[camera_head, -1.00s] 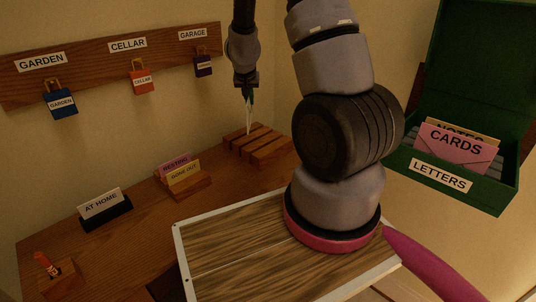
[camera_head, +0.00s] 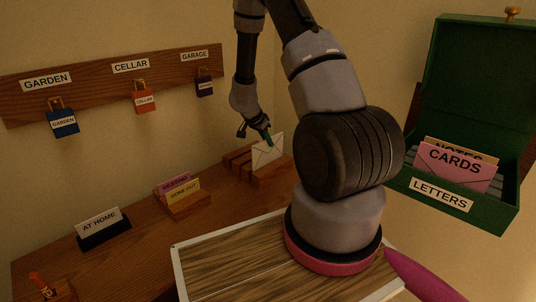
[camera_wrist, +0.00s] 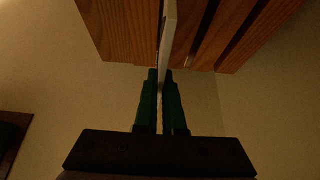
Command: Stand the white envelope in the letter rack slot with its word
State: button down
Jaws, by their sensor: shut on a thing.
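The white envelope (camera_head: 265,153) is upright, slightly tilted, with its flap side showing in the head view. My gripper (camera_head: 267,139) is shut on its upper edge. The envelope's lower edge is at the slotted wooden rack (camera_head: 236,161); I cannot tell how deep it sits in a slot. In the wrist view the envelope (camera_wrist: 168,38) shows edge-on between my gripper's green fingers (camera_wrist: 162,78), with the rack's wooden bars (camera_wrist: 220,32) on both sides. No word is readable on the envelope or rack.
An open green box (camera_head: 503,206) labelled LETTERS holds pink CARDS (camera_head: 455,168) and NOTES envelopes at the right. Card holders (camera_head: 188,205) and an AT HOME sign (camera_head: 101,226) stand on the desk (camera_head: 145,245). Tagged padlocks (camera_head: 62,122) hang on the wall board.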

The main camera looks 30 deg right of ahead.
send_over(268, 163)
jog(key=shift+w+d+f, duration=0.1)
jog(key=shift+f, duration=1)
jog(key=shift+w+d+f, duration=0.1)
jog(key=shift+f, duration=1)
jog(key=shift+a, duration=0.1)
jog(key=c, duration=1)
grip_release()
jog(key=shift+f, duration=0.1)
